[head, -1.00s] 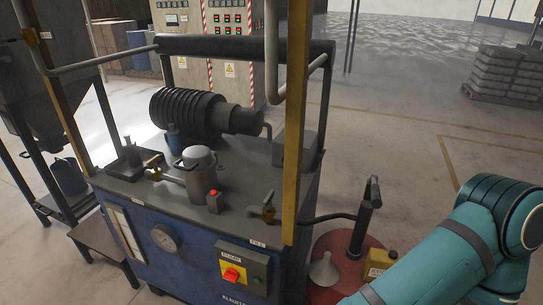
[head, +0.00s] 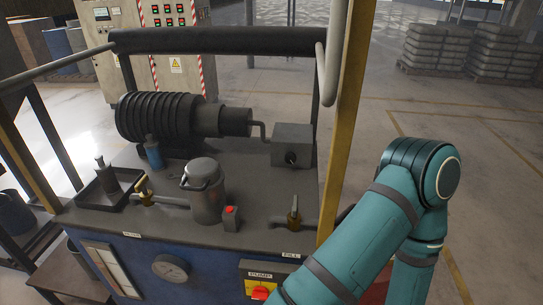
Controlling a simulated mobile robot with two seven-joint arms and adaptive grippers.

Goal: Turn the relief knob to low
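A grey block (head: 293,143) sits at the right rear of the machine's top. A small dark round fitting (head: 291,158) with a light mark is on its front face; it may be the relief knob, but no label is readable and its setting cannot be told. My teal arm reaches in from the lower right, in front of the machine's right corner. Neither of my grippers shows in the head view.
The machine top (head: 255,185) carries a black ribbed motor (head: 160,117), a grey canister (head: 204,190), a small box with a red button (head: 231,211) and brass-handled valves (head: 294,212). A yellow post (head: 346,120) rises at the right corner. A pump switch (head: 261,290) is on the front.

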